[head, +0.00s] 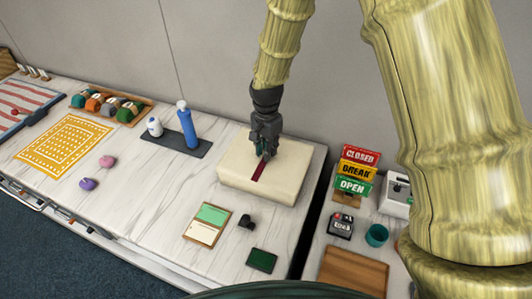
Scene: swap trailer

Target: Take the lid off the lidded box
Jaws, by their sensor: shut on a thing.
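The lidded box (283,177) is a cream, low, rectangular box near the right end of the white counter. A dark red strip (258,171) shows on top of it, in front of my gripper, and seems to be the lid's handle. My gripper (264,154) points down over the middle of the box and is shut on the red handle. The fingertips are small and partly hidden in this view. No clear gap shows between the lid and the box, and I cannot tell the seam.
A black tray (165,144) with a blue bottle (187,125) and a white bottle (154,127) stands left of the box. A green and cream card (208,224) and a dark green pad (262,260) lie in front. Stacked signs (356,172) stand right, across a dark gap.

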